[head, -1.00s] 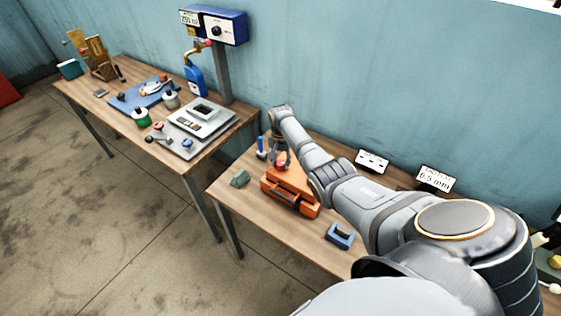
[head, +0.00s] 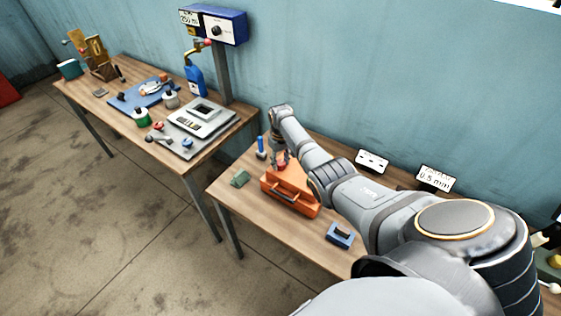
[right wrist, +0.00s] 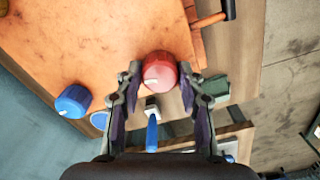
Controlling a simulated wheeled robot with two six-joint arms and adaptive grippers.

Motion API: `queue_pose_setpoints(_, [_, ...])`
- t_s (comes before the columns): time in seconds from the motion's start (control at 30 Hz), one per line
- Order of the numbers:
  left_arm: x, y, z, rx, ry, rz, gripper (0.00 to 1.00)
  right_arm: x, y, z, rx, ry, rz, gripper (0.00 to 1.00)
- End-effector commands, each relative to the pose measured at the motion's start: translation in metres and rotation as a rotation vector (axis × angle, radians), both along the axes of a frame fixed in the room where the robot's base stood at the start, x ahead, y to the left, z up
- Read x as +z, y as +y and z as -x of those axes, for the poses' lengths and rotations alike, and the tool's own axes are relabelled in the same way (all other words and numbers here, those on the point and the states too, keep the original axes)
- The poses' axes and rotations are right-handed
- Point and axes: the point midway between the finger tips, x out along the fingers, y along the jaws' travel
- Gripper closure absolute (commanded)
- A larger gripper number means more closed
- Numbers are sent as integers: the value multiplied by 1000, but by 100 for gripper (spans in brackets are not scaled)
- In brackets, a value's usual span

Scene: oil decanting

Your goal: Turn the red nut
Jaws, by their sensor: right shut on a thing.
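The red nut (right wrist: 161,72) is a round red knob at the edge of an orange block (right wrist: 90,40) in the right wrist view. The orange block also shows in the head view (head: 291,190) on the near table, with the red nut (head: 283,166) on top, partly hidden by my gripper. My right gripper (right wrist: 160,82) has one finger on each side of the red nut and is shut on it. In the head view my right gripper (head: 279,160) points down over the block. A blue knob (right wrist: 73,101) sits beside the red one on the block. My left gripper is not in view.
A green piece (head: 240,179) lies left of the block, and a blue holder (head: 340,234) stands to its right. A blue-handled tool (head: 261,147) stands behind. Two white signs (head: 372,161) are near the wall. The far table (head: 100,82) holds a scale and several small items.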

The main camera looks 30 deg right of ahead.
Motion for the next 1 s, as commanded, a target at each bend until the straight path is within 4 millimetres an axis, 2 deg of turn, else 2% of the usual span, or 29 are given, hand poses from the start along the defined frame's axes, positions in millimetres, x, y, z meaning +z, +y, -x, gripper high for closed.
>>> queue_pose_setpoints(0.4, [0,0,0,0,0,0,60,2,-1,-1,190,-4,2,93])
queue_pose_setpoints(0.97, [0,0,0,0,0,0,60,2,-1,-1,221,-4,2,93])
queue_pose_setpoints(1.0, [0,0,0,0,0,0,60,2,-1,-1,220,-4,2,60])
